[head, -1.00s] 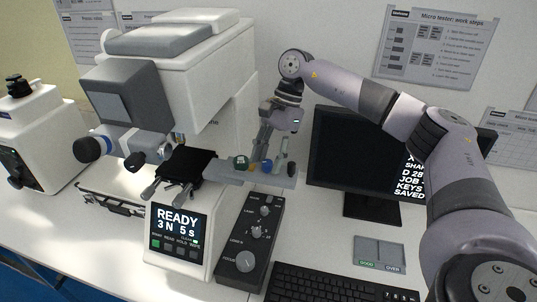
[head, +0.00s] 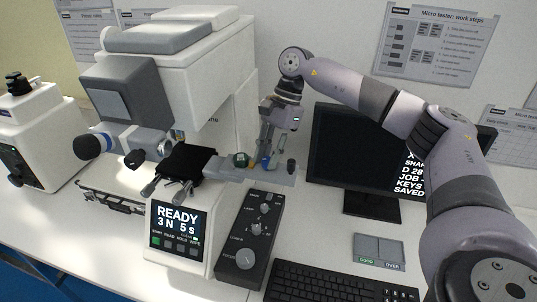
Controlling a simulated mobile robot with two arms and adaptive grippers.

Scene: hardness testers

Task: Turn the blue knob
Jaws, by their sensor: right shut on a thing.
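The blue knob (head: 266,162) is a small upright piece on the grey stage plate, to the right of the tester's black specimen table. My right gripper (head: 267,158) reaches down from above and is shut on it, with its fingers hiding much of the knob. A round green-and-tan piece (head: 241,160) sits on the plate just left of the fingers. A small dark knob (head: 291,166) stands to their right. My left gripper is not in view.
The white hardness tester (head: 190,65) stands at left with a READY screen (head: 178,225). A dark control box (head: 249,240) with several knobs is in front of the plate. A monitor (head: 340,160), keyboard (head: 335,285) and grey two-part tray (head: 379,252) are at right.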

